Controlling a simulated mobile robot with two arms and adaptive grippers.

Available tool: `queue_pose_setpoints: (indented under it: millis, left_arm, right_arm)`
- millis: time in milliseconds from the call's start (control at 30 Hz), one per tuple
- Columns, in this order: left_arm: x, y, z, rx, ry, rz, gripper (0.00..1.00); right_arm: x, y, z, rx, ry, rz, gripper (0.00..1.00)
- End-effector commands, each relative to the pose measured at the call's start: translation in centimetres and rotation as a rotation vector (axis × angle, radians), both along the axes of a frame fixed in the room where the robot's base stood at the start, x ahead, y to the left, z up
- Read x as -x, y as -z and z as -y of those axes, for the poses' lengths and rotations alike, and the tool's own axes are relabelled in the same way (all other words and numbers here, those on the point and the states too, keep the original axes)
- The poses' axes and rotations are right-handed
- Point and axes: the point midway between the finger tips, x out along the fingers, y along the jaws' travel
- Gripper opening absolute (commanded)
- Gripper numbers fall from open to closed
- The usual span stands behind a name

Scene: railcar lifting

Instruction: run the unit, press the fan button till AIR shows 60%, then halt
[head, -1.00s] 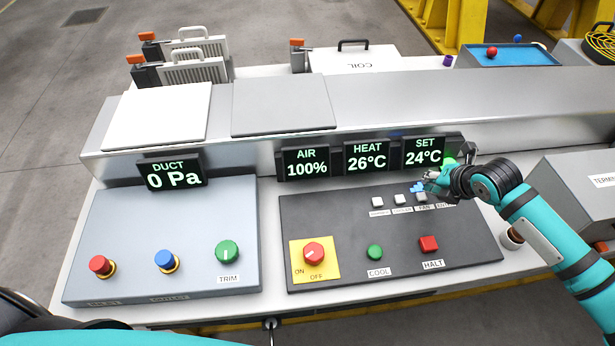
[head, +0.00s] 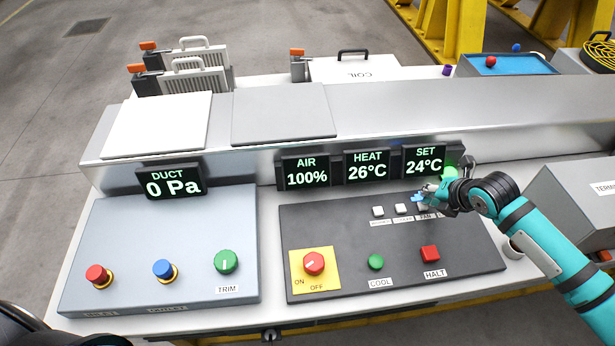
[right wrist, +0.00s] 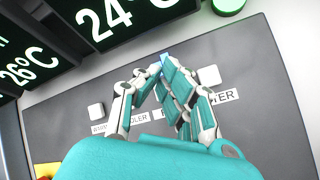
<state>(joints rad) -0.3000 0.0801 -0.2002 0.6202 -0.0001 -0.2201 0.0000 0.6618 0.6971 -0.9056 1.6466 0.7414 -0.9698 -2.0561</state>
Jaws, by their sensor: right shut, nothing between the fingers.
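The AIR display (head: 305,172) reads 100%. The red ON/OFF knob (head: 313,264) sits on a yellow plate on the dark control panel (head: 345,235). The red HALT button (head: 430,254) is at the panel's front right. The fan button (head: 424,208) is a white square above the FAN label, partly covered by my right gripper (head: 418,196). In the right wrist view the closed fingertips (right wrist: 166,66) are over the row of buttons and hide the fan button. I cannot tell whether they touch it. My right gripper is shut and empty. My left gripper is out of view.
HEAT (head: 367,169) reads 26°C and SET (head: 424,161) reads 24°C. DUCT (head: 173,181) reads 0 Pa. The green COOL button (head: 376,262) lies left of HALT. A green lamp (head: 450,172) glows beside SET. A grey box (head: 575,205) stands at the right.

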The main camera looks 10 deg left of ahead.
Motion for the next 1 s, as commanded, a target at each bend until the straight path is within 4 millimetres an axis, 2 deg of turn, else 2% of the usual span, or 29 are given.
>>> queue_pose_setpoints:
  millis: [533,1000]
  left_arm:
    - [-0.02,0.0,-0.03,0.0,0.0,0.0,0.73]
    - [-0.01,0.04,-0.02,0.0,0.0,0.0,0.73]
  right_arm:
    - [0.0,0.03,0.01,0.0,0.0,0.0,0.0]
    - [0.05,0.94,0.0,0.001,0.0,-0.001,0.0]
